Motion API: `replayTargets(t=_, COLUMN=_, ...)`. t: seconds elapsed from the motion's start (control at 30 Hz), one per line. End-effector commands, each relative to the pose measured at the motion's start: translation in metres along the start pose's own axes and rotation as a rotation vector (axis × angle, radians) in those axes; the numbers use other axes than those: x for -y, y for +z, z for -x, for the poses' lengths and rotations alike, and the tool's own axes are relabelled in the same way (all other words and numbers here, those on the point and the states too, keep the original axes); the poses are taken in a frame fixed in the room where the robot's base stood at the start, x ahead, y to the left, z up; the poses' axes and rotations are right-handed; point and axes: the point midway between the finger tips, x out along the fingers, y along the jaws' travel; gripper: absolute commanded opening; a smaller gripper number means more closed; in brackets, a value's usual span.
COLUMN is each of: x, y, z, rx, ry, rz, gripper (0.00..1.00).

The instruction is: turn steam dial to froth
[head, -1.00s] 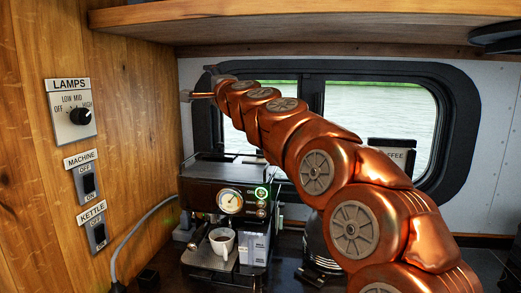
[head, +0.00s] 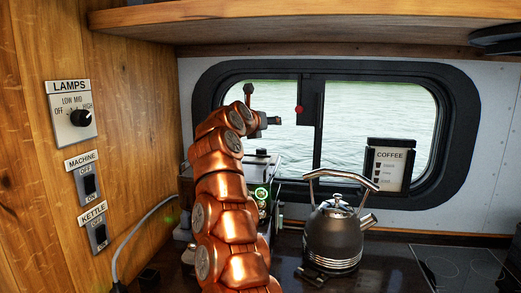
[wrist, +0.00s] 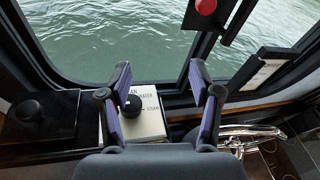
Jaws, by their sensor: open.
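A black dial knob (wrist: 132,104) sits on a cream label plate (wrist: 150,121) in the wrist view. The lettering is partly hidden, and I cannot tell which mark the knob points at. My gripper (wrist: 160,74) is open, with purple pads, and nothing is held between them. In that view the knob shows between the fingers, nearer the left one; I see no contact. In the head view my gripper (head: 271,121) is at the window, above the coffee machine (head: 262,160). My arm hides most of the machine's front; a green light shows at its right.
A steel kettle (head: 335,236) stands right of the machine. A coffee sign (head: 390,167) is at the window. A wooden shelf (head: 300,14) hangs above. Switches for lamps (head: 71,118), machine and kettle are on the left wall. A hob (head: 460,268) lies at right.

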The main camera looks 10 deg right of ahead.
Motion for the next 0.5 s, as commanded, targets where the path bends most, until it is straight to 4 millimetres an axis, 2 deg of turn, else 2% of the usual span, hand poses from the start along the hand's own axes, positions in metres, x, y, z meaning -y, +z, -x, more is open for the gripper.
replayTargets(t=0.03, x=-0.009, y=-0.014, z=0.004, rx=-0.04, ry=0.006, rz=-0.039, gripper=0.64)
replayTargets(t=0.2, x=-0.032, y=-0.048, z=0.017, rx=-0.142, ry=0.038, rz=-0.143, gripper=0.64)
replayTargets(t=0.33, x=-0.042, y=-0.062, z=0.024, rx=-0.187, ry=0.054, rz=-0.183, gripper=0.64)
replayTargets(t=0.5, x=-0.045, y=-0.067, z=0.021, rx=-0.203, ry=0.06, rz=-0.197, gripper=0.64)
